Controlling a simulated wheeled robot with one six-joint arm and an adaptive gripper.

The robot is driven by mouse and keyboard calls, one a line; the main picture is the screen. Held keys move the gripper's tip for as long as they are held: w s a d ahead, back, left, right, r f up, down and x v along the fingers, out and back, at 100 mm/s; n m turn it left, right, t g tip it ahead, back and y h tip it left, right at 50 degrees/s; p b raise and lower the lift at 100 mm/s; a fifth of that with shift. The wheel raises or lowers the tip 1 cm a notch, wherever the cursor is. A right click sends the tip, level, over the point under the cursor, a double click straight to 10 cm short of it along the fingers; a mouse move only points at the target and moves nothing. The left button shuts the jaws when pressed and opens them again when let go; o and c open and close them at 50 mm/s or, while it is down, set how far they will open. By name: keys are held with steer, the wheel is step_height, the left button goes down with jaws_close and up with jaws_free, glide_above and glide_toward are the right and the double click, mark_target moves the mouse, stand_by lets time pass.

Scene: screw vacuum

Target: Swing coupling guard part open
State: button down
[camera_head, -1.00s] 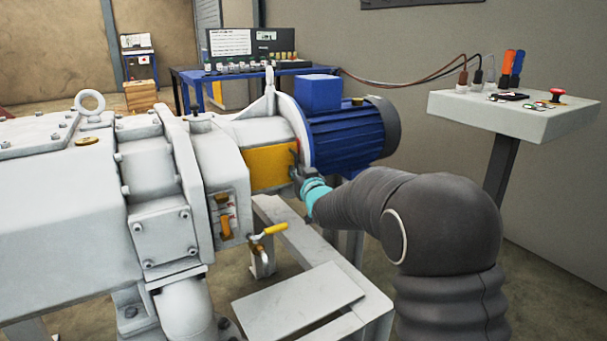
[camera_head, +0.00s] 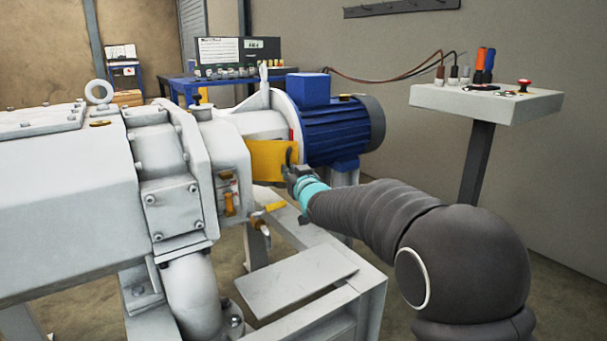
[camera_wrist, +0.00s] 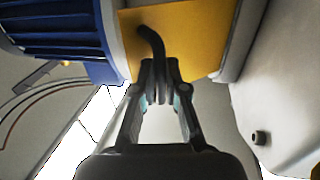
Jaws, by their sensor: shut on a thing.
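The coupling guard part is a yellow plate (camera_head: 268,160) between the grey pump body and the blue motor (camera_head: 335,130). It also shows at the top of the wrist view (camera_wrist: 195,35). A dark curved handle (camera_wrist: 152,45) stands out from the plate. My gripper (camera_head: 290,170) is at the plate's right edge, next to the motor. In the wrist view my gripper (camera_wrist: 160,82) has its fingertips closed on the lower end of the handle. The plate's hinge cannot be made out.
The grey pump body (camera_head: 70,200) fills the left. A yellow-handled valve (camera_head: 270,208) sits below the guard, above the grey base frame (camera_head: 300,282). A control stand (camera_head: 485,100) is at the right. A blue bench (camera_head: 185,85) stands behind.

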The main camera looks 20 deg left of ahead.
steer(key=shift+s+a+r, duration=0.15)
steer(key=shift+s+a, duration=0.4)
steer(key=shift+s+a+y, duration=0.15)
steer(key=shift+a+y, duration=0.05)
steer(key=shift+y, duration=0.1)
steer(key=c, duration=1.5)
jaws_free()
steer(key=shift+s+a, duration=0.1)
steer(key=shift+a, duration=0.2)
steer(key=v, duration=1.2)
steer(key=shift+d, duration=0.4)
steer(key=shift+w, duration=0.2)
